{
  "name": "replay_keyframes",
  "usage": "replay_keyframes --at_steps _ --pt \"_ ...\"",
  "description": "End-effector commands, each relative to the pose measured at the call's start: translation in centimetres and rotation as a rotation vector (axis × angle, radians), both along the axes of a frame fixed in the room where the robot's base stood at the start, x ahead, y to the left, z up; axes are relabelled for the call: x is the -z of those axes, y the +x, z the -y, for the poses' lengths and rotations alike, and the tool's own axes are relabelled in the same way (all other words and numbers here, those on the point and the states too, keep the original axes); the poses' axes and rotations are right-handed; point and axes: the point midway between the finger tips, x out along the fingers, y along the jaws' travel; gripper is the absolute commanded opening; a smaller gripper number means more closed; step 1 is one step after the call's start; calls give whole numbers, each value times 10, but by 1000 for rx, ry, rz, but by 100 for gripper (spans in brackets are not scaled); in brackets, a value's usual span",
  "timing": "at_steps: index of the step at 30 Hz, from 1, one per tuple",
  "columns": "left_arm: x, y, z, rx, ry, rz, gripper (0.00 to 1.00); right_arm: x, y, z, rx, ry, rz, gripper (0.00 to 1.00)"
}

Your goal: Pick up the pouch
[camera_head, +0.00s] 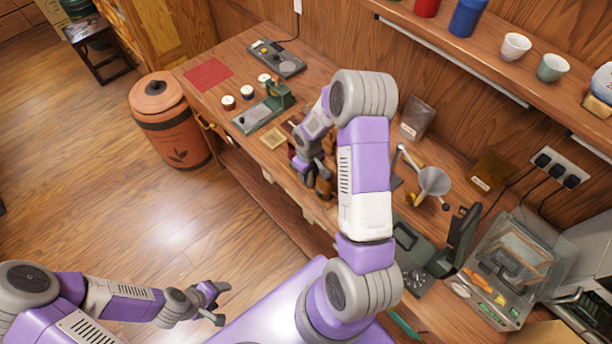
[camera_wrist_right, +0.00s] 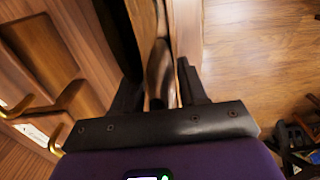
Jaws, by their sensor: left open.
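My right gripper (camera_head: 312,172) points down at the wooden counter's front edge, partly hidden by my own arm. In the right wrist view, its two fingers (camera_wrist_right: 160,92) stand apart with a brown, rounded thing (camera_wrist_right: 160,72) between them. I cannot tell whether they touch it or what it is. A dark brown item (camera_head: 323,186) shows beside the gripper in the head view. No thing is surely the pouch. A grey-brown labelled packet (camera_head: 416,119) stands at the back of the counter. My left gripper (camera_head: 215,302) is open and empty over the floor, away from the counter.
An orange bin (camera_head: 165,120) stands on the floor.

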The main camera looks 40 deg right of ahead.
Motion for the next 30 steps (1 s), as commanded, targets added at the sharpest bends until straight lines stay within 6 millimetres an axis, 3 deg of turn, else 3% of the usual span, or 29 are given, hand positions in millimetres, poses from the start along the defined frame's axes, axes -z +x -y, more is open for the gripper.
replay_keyframes --at_steps 1,8,20,26,30 --pt "0 0 0 0 0 0 63 0 0 0 0 0 0 34" --pt "0 0 0 0 0 0 63 0 0 0 0 0 0 2" --pt "0 0 0 0 0 0 63 -7 1 0 1 0 1 2" --pt "1 0 0 0 0 0 63 -33 1 0 -1 -2 5 2" --pt "3 0 0 0 0 0 63 -63 1 0 0 -2 6 2"
